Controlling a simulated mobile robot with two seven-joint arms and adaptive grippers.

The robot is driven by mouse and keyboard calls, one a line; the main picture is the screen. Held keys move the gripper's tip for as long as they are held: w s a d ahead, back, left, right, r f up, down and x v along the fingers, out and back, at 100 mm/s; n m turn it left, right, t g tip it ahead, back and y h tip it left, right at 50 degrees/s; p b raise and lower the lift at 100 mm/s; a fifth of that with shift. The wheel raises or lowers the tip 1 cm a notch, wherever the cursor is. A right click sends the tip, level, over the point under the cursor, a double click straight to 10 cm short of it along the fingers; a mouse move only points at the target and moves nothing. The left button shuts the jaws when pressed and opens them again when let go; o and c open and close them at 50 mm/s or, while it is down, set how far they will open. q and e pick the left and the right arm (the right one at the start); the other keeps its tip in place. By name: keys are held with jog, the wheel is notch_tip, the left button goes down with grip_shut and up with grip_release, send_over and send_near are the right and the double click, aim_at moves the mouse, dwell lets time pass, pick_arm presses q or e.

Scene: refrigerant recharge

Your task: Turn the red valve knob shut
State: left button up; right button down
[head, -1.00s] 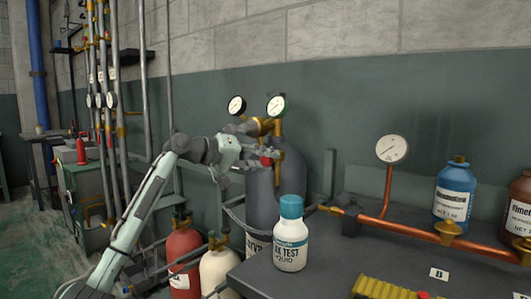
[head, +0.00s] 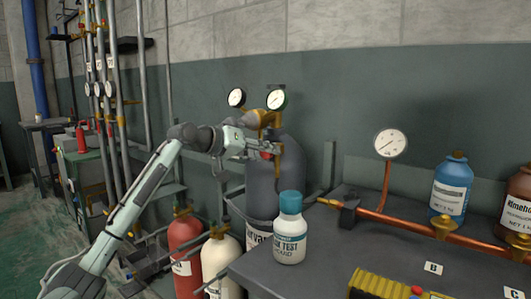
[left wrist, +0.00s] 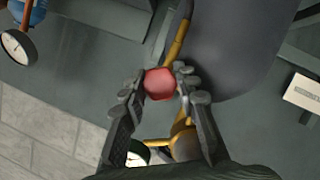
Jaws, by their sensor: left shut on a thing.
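The red valve knob (left wrist: 159,84) sits between the two fingers of my left gripper (left wrist: 160,90) in the left wrist view. The fingers are shut on it, one on each side. In the head view the left gripper (head: 265,148) is at the brass valve fitting (head: 262,118), in front of the large grey cylinder (head: 291,165). Only a little red of the knob shows there, between the fingers. Two round gauges, the left one (head: 237,97) and the right one (head: 276,99), stand above the fitting. My right gripper is not in view.
A dark bench (head: 330,262) at the right holds a white bottle with a teal cap (head: 290,238), a copper pipe (head: 400,228) and a blue bottle (head: 450,190). Red (head: 185,240) and cream (head: 221,258) cylinders stand below my left arm. Vertical pipes (head: 103,110) rise at the left.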

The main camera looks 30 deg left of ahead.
pick_arm(q)
jog(key=shift+f, duration=0.1)
jog(key=o, duration=1.2)
jog(key=shift+c, duration=0.2)
jog(key=v, duration=1.2)
